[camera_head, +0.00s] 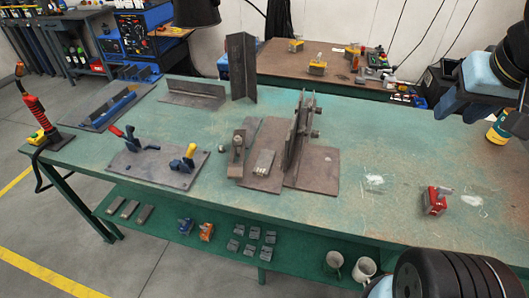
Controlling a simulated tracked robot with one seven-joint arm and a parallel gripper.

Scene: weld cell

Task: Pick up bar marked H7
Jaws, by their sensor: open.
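Several small grey bars could be the one marked H7, but no marking is readable. Three dark grey bars (130,209) lie side by side on the left of the green lower shelf (175,250). My gripper (477,117) is at the upper right, partly cut off by the picture edge. It is open and empty, above the right end of the green table (385,150), far from those bars. A small pale block (263,162) lies on the steel plate in the table's middle.
A steel fixture with upright plates (297,140) and a clamp plate (158,163) stand on the table. A red tool (435,200) lies at the right. Small blocks (252,240) and two mugs (364,268) are on the lower shelf. The tabletop between fixture and red tool is mostly clear.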

